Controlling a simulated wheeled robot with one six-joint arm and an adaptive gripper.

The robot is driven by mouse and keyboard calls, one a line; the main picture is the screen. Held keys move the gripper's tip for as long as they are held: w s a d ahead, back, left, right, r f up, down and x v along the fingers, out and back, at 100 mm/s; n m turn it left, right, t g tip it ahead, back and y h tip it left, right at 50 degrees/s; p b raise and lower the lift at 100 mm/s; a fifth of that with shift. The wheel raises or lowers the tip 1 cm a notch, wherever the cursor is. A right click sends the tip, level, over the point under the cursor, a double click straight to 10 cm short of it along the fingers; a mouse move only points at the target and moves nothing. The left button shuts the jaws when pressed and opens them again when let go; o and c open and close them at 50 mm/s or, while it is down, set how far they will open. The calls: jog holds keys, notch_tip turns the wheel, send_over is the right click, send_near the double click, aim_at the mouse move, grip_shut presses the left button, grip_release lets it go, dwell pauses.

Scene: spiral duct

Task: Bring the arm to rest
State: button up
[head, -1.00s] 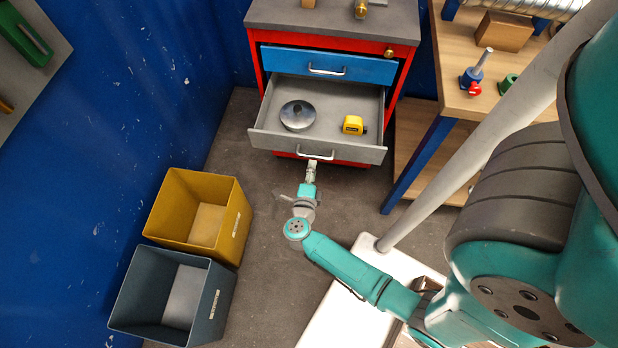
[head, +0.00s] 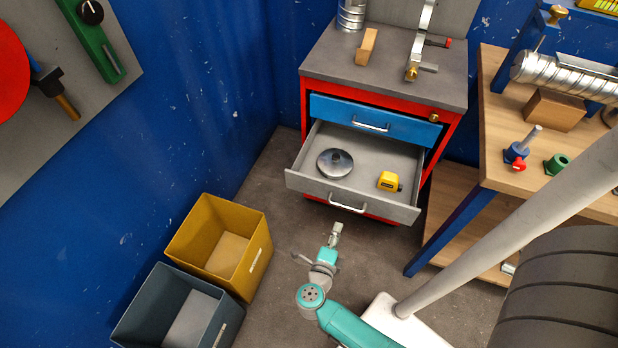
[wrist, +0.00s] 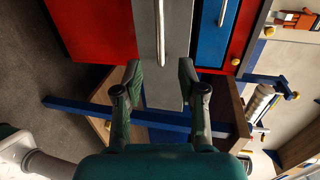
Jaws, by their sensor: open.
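My gripper (head: 336,232) is in front of the open grey drawer (head: 300,182) of the red cabinet, a little apart from its handle in the head view. In the wrist view my gripper (wrist: 160,80) shows two dark fingers spread apart with nothing between them. Beyond the fingers is the grey drawer front with its bar handle (wrist: 160,30). My teal arm (head: 350,325) reaches up from the bottom of the head view. A round metal piece (head: 335,163) and a yellow tape measure (head: 389,181) lie in the drawer.
A yellow bin (head: 190,240) and a dark grey bin (head: 150,310) stand at lower left by the blue wall. A wooden workbench (head: 500,110) with a blue leg stands at right. Grey floor (head: 285,215) is bare between bins and cabinet.

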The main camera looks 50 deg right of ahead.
jog(key=s+a+r+n+t+y, duration=0.4)
jog(key=s+a+r+n+y, duration=0.3)
jog(key=r+n, duration=0.5)
jog(key=s+a+r+n+t+y, duration=0.4)
jog(key=s+a+r+n+y, duration=0.3)
jog(key=n, duration=1.2)
jog(key=s+a+r, duration=0.4)
jog(key=s+r, duration=0.1)
jog(key=shift+s+a+t, duration=0.2)
jog(key=shift+t, duration=0.2)
